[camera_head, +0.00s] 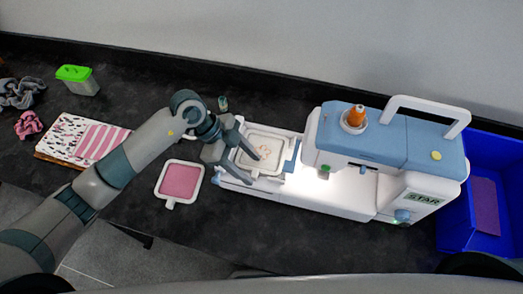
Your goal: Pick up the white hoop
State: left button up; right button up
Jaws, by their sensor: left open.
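A white hoop (280,134) with light fabric and a small orange-brown design lies on the left end of the sewing machine (330,190). My left gripper (252,169) is open at the hoop's left side, with its fingers spread over the left edge. I cannot tell whether the fingers touch the hoop, and they hide part of that edge. A second white-framed hoop (167,199) with pink fabric lies flat on the dark table, left of the machine and below my left wrist. My right gripper is not in view.
A blue bin (454,222) stands right of the machine. A spotted and striped fabric stack (70,129), a green-lidded container (83,88) and scrunchies (28,125) lie at left. A small spool (223,103) stands behind my gripper. The table front is clear.

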pick_arm(q)
jog(key=shift+x, duration=0.8)
jog(key=shift+c, duration=0.3)
jog(key=c, duration=1.1)
jog(key=shift+r, duration=0.1)
notch_tip(320, 180, up, 10)
jog(key=b, duration=0.3)
